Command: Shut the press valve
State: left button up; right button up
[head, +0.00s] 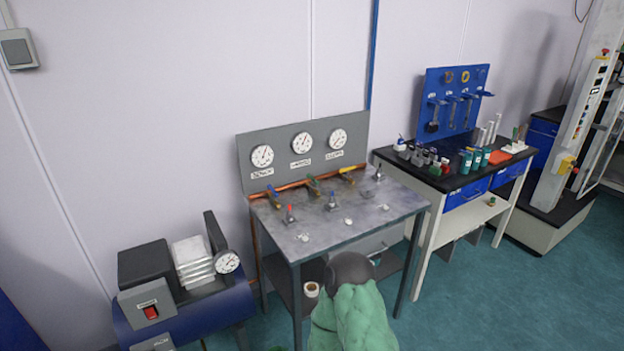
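A grey panel (352,135) with three round dial gauges stands at the back of a grey metal bench (375,220). A copper pipe (292,187) runs along the foot of the panel. Three small valves sit along it: the left valve (273,191) with a blue handle, the middle valve (313,185), and the right valve (347,171) with a yellow handle. The labels under the gauges are too small to read surely, so I cannot tell which valve is the press valve.
Small fittings with red (290,212) and blue (332,200) tops stand on the bench. A blue compressor tank (215,309) is at the left. A black-topped workbench (405,165) with bottles and a blue tool board (447,85) is at the right.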

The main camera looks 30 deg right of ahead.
aim_at(313, 181)
jog(key=i+l+u, duration=0.1)
jog(key=l, duration=0.35)
jog(key=i+l+u, duration=0.15)
jog(key=l, duration=0.3)
jog(key=i+l+u, duration=0.1)
jog(key=l, duration=0.35)
jog(key=i+l+u, duration=0.1)
jog(key=l, duration=0.4)
jog(key=i+l+u, duration=0.15)
jog(key=l, duration=0.3)
jog(key=i, duration=0.05)
